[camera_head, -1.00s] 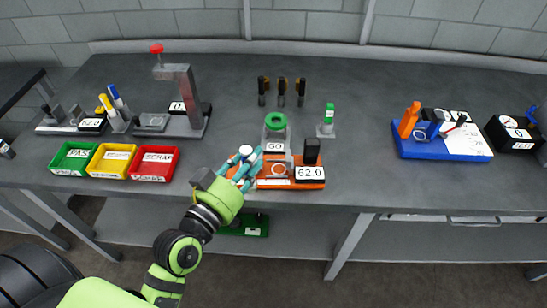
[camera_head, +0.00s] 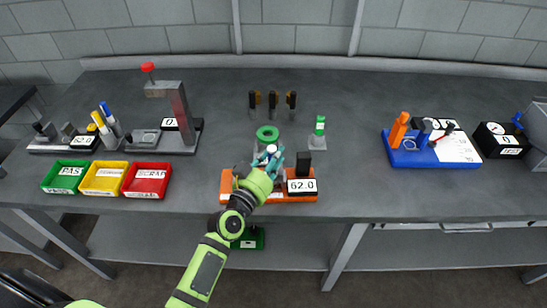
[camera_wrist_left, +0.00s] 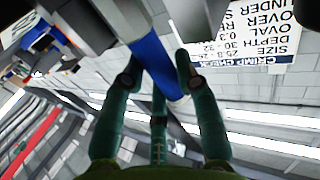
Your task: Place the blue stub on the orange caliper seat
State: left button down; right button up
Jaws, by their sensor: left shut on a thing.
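My left gripper (camera_head: 267,158) is over the orange caliper seat (camera_head: 228,188), near the middle of its base and left of its upright black block (camera_head: 303,161). The gripper also shows in the left wrist view (camera_wrist_left: 157,72), its teal fingers shut around the blue stub (camera_wrist_left: 150,52). The stub is a blue cylinder with a pale end. In the head view only a white end of the stub (camera_head: 271,149) shows between the fingers. The gripper and forearm hide the middle of the seat, and I cannot tell whether the stub touches it. My right gripper is not in view.
A green ring (camera_head: 267,133) stands just behind the seat. A green-topped piece (camera_head: 319,127) is behind right. Green (camera_head: 66,176), yellow (camera_head: 103,178) and red bins (camera_head: 147,179) are left; a blue base (camera_head: 430,158) is right. The table between seat and blue base is clear.

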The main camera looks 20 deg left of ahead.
pick_arm(q)
jog(key=shift+f, duration=0.1)
jog(key=c, duration=0.9)
grip_release()
